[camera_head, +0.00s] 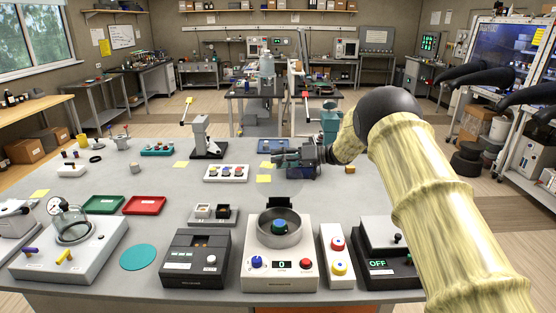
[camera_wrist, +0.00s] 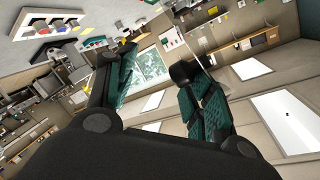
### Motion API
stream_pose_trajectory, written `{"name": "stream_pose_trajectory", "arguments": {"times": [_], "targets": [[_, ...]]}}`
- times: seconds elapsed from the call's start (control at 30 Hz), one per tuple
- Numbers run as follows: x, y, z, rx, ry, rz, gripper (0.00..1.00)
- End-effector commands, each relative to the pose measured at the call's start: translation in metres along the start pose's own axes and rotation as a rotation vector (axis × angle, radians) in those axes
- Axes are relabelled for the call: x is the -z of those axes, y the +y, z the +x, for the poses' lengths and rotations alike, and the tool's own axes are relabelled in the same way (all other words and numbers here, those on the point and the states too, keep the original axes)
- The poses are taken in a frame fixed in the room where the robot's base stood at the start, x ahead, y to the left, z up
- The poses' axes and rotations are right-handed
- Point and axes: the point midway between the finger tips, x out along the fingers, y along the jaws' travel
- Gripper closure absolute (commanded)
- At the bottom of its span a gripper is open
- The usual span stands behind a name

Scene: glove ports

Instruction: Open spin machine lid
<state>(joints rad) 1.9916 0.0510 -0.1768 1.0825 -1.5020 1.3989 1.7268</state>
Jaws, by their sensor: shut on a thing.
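The spin machine (camera_head: 280,262) is the white box at the front middle of the table, with a blue knob, a display reading 0 and a red button. Its round grey bowl (camera_head: 280,228) shows a dark blue-green piece inside.
A black box (camera_head: 195,262) stands left of the machine. A white button box (camera_head: 337,256) and a black unit marked OFF (camera_head: 385,263) stand to its right. A small block stand (camera_head: 213,213) is behind left. A three-button panel (camera_head: 226,173) lies near my gripper.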

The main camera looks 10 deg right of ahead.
Motion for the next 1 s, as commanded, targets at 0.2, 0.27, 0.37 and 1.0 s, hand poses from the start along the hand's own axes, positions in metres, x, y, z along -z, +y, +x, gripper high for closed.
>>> {"name": "stream_pose_trajectory", "arguments": {"times": [0.2,0.27,0.37,1.0], "targets": [[-0.003,0.008,-0.02,-0.013,0.001,0.007,0.58],[-0.003,0.008,-0.023,-0.013,0.001,0.007,0.58],[-0.001,0.008,-0.028,-0.012,0.001,0.007,0.58],[0.009,0.004,-0.054,-0.002,0.001,0.001,0.58]]}}
